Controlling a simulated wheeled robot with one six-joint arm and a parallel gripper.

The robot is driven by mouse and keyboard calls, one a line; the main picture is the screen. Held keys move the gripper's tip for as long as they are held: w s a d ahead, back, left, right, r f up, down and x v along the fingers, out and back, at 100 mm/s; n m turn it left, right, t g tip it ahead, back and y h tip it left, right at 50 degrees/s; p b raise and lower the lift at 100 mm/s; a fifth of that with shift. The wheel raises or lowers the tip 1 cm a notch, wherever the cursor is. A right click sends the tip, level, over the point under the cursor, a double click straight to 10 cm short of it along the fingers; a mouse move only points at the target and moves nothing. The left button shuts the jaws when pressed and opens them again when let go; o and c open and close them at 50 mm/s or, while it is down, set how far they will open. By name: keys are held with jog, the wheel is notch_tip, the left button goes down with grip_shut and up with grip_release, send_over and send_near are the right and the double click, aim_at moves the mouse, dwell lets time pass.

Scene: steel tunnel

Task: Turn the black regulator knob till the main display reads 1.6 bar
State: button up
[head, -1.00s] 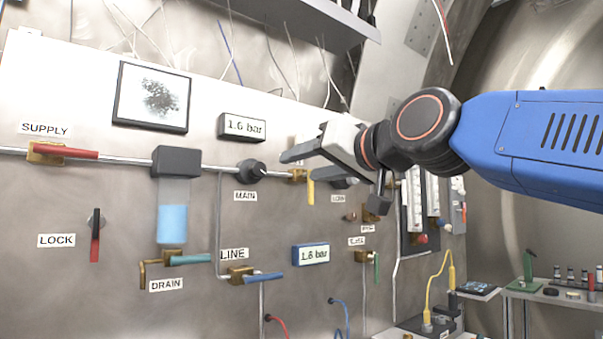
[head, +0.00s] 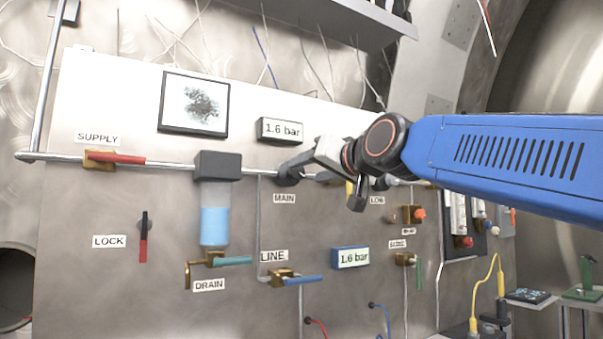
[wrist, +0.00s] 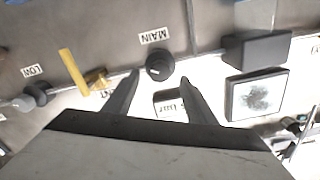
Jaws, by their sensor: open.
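The black regulator knob (head: 287,177) sits on the pipe above the MAIN label, partly hidden by my gripper in the head view. It shows whole in the wrist view (wrist: 160,64). My gripper (head: 303,172) is open and empty. In the wrist view its fingertips (wrist: 160,77) lie either side of the knob's outer end, with no visible contact; the remaining gap in depth is hard to judge. The main display (head: 280,130), above the knob, reads 1.6 bar. It also shows between my fingers in the wrist view (wrist: 168,103), partly covered.
A blue-framed line display (head: 351,257) reads 1.6 bar. The red SUPPLY handle (head: 118,158), filter bowl (head: 214,222), red LOCK lever (head: 143,240) and blue LINE handle (head: 298,280) surround the knob. A yellow handle (wrist: 72,68) and LOW knob (wrist: 36,92) are nearby.

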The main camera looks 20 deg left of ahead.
aim_at(298, 172)
jog(key=shift+x, duration=2.35)
jog(key=c, duration=1)
jog(key=shift+c, duration=0.2)
jog(key=o, duration=1)
jog(key=shift+o, duration=0.2)
jog(key=shift+s+d, duration=0.1)
